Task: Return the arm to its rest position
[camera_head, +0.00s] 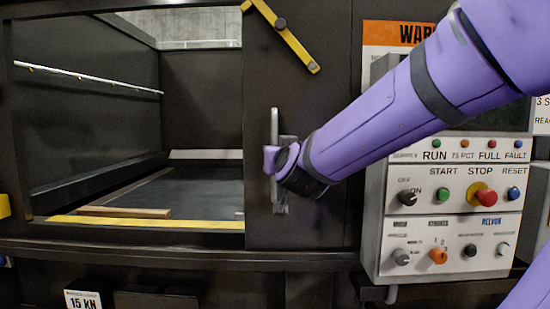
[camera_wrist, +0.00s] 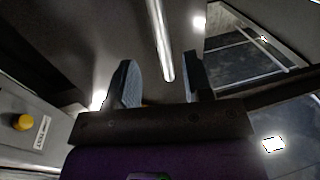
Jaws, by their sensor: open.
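My purple arm (camera_head: 400,105) reaches in from the right, in front of the control panel. My gripper (camera_head: 272,160) is at the vertical metal handle (camera_head: 274,122) on the dark door panel (camera_head: 325,215). In the wrist view, the two fingers are spread apart, with the handle bar (camera_wrist: 158,35) running between and beyond them. Nothing is clamped. I cannot tell whether a finger touches the handle. The gripper hides the handle's middle in the head view.
The compactor opening (camera_head: 190,185) is left of the door panel, with a yellow sill strip (camera_head: 145,222) and a board (camera_head: 120,212) inside. A yellow bar (camera_head: 285,40) is above. The control panel (camera_head: 450,225) with buttons and knobs juts out at right, under my arm.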

